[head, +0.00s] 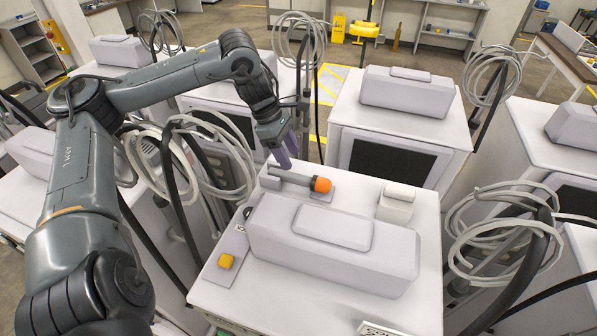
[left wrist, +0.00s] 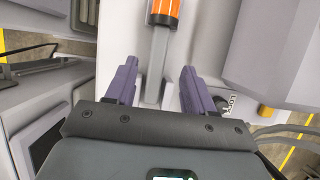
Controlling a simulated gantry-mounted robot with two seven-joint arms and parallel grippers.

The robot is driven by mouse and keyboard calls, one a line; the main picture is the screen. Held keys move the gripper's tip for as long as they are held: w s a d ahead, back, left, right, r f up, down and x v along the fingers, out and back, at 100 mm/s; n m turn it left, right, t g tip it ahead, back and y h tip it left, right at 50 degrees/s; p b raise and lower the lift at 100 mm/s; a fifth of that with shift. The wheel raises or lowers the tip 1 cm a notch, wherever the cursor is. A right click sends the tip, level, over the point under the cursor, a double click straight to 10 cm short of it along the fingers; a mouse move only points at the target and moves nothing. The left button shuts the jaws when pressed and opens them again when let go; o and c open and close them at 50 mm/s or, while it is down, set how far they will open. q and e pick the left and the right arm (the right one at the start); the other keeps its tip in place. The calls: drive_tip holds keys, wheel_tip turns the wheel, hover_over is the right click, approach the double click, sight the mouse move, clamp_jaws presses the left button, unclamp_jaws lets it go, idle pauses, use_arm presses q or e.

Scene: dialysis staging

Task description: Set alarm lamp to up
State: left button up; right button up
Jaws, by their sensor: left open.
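The alarm lamp has an orange cap (head: 320,184) on a grey stem (head: 294,177). It lies about level on a grey plate at the back of the white machine top. My left gripper (head: 281,155) is open, pointing down just above the stem's left end. In the left wrist view the open purple fingers (left wrist: 160,85) stand on either side of the grey stem (left wrist: 157,65), with gaps on both sides. The orange cap (left wrist: 165,12) is beyond the fingertips, cut by the top edge. My right gripper is not in view.
A long pale housing (head: 333,245) stands in front of the lamp. A small white block (head: 396,203) is to its right, and a yellow piece (head: 226,261) sits on a grey strip at the left. Coiled hoses (head: 205,165) hang beside my left arm.

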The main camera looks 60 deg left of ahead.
sight(300, 177)
use_arm(q)
drive_tip(key=x, duration=0.4)
drive_tip(key=shift+f+p, duration=0.4)
drive_tip(key=shift+x, duration=1.25)
drive_tip(key=shift+c, duration=0.4)
clamp_jaws()
